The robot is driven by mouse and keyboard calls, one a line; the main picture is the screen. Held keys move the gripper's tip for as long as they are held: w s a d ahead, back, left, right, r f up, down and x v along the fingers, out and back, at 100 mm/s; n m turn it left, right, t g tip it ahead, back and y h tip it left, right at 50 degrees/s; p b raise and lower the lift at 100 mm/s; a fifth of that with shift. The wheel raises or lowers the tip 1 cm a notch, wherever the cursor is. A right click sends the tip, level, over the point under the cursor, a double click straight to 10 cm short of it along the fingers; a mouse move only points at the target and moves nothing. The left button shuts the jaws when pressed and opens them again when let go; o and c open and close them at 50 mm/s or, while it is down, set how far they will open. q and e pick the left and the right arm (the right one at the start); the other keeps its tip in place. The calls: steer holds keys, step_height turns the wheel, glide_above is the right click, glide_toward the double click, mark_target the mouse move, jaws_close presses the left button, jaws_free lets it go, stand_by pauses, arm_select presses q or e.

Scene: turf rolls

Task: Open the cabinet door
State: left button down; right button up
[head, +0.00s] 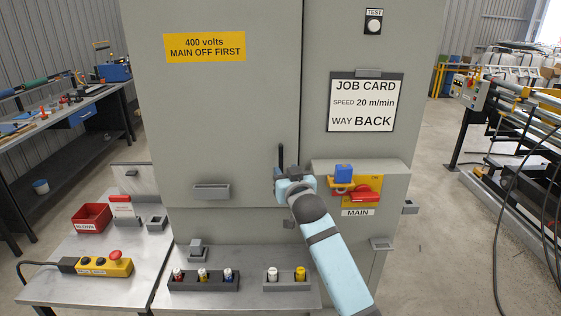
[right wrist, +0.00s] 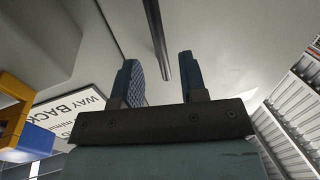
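The grey cabinet door (head: 225,110) carries a yellow "400 volts MAIN OFF FIRST" label and looks shut against the panel on its right. A dark upright handle (head: 281,156) stands near the door's right edge. My right gripper (head: 282,174) is at the handle's lower part, partly hiding it. In the right wrist view the fingers (right wrist: 159,80) are open, with the handle bar (right wrist: 157,40) showing between them; I cannot tell whether they touch it. The red main switch handle (head: 362,196) lies roughly level on its yellow plate, with a blue block (head: 343,173) above. My left gripper is not in view.
A bench (head: 110,255) in front holds a red bin (head: 91,218), a yellow button box (head: 104,266) and racks with fuses (head: 203,280). The switch housing (head: 394,180) juts out right of my gripper. A job card (head: 365,104) hangs above it. Machinery stands at right.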

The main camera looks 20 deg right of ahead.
mark_target(282, 165)
steer(key=w, duration=0.5)
steer(key=shift+w+p, duration=0.2)
steer(key=shift+p, duration=0.2)
jaws_close()
